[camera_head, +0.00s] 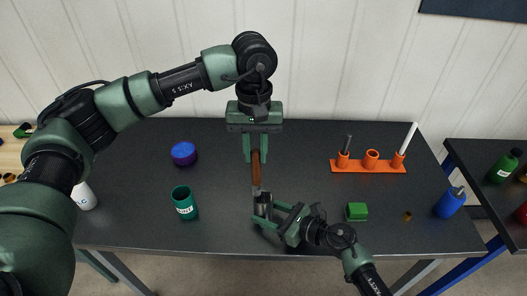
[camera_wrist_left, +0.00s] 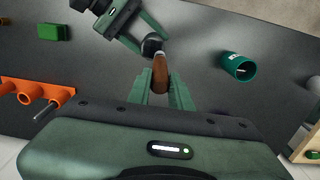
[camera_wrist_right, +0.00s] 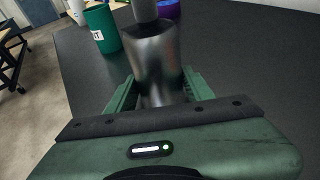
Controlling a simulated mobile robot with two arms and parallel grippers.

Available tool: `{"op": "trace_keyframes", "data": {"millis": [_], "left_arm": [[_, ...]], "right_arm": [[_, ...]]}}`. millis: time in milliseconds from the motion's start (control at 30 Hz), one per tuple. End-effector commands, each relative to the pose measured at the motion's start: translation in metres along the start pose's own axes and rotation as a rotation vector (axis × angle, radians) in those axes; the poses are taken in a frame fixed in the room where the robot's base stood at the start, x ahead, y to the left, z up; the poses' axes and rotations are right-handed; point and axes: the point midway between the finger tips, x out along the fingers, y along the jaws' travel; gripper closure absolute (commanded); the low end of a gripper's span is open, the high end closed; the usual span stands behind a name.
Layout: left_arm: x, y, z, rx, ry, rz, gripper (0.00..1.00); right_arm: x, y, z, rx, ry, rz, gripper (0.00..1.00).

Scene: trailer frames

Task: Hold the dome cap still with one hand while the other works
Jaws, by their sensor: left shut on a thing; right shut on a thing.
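The dome cap appears to be the grey metal cylinder (camera_head: 264,206) near the table's front edge; its rounded end is not clear. It fills the middle of the right wrist view (camera_wrist_right: 152,62). My right gripper (camera_head: 262,214) is shut on it from the side. My left gripper (camera_head: 256,160) points down above it, shut on the brown handle of a tool (camera_head: 256,170); the handle also shows in the left wrist view (camera_wrist_left: 160,75). The tool's grey lower end is at the cylinder's top; I cannot tell whether they touch.
A green cup (camera_head: 185,203) and a blue-purple round container (camera_head: 184,153) stand to the left. The front edge is close.

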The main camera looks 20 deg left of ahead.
Motion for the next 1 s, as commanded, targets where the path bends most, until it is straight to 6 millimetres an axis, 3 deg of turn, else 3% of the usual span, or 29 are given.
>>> {"op": "trace_keyframes", "data": {"millis": [333,733,1000], "left_arm": [[0.0,0.036,0.001,0.006,0.0,0.002,1.0],[0.0,-0.001,0.001,0.002,0.0,0.001,1.0],[0.0,0.021,0.013,0.008,0.0,0.002,1.0]], "right_arm": [[0.0,0.001,0.0,0.0,0.0,0.001,0.71],[0.0,0.001,0.0,0.0,0.0,0.001,0.71],[0.0,0.001,0.0,0.0,0.0,0.001,0.71]]}}
